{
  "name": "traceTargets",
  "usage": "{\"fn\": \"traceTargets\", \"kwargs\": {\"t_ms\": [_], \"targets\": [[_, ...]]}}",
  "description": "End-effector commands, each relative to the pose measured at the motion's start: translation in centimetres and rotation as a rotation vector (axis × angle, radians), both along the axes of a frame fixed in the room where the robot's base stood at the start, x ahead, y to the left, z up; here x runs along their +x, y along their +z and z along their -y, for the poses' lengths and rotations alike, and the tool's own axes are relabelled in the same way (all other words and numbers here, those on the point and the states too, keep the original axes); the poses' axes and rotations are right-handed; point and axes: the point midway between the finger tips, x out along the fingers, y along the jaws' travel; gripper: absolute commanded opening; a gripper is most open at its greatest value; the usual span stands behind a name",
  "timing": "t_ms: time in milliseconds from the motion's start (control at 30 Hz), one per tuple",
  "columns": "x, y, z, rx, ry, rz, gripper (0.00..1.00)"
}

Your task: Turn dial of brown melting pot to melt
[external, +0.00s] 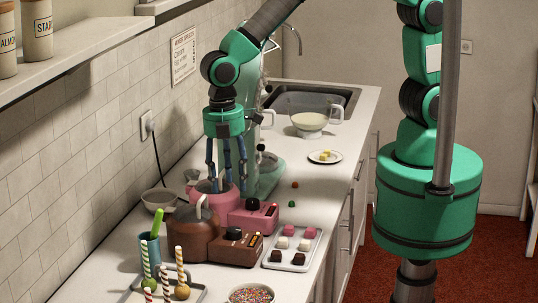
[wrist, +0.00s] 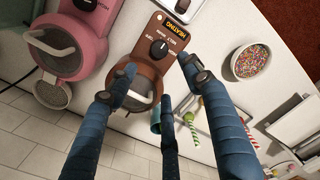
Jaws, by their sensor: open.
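The brown melting pot (external: 193,238) stands at the near end of the counter, with a lid and curved handle. Its control box (external: 225,249) carries a black dial (external: 233,232). In the wrist view the dial (wrist: 158,49) sits among small printed settings, beside a yellow-on-black HEATING label (wrist: 174,28); I cannot tell which setting its pointer marks. My gripper (external: 227,184) hangs above the pots with its blue fingers pointing down, apart and empty. In the wrist view my gripper (wrist: 161,78) is open, its fingers spread across the brown pot (wrist: 139,84), covering parts of it.
A pink melting pot (wrist: 70,45) stands beside the brown one. A tray of sweets (external: 292,262), a sprinkle bowl (external: 251,295) and a cup with a green-handled tool (external: 150,249) are close by. A mint-green machine (external: 262,180) stands behind. The counter toward the sink has free room.

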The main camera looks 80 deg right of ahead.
Motion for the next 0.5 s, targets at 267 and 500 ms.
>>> {"fn": "traceTargets", "kwargs": {"t_ms": [267,500], "targets": [[0.09,0.51,0.01,0.014,0.241,-0.006,0.5],[0.09,0.48,0.0,0.016,0.271,-0.006,0.5]]}}
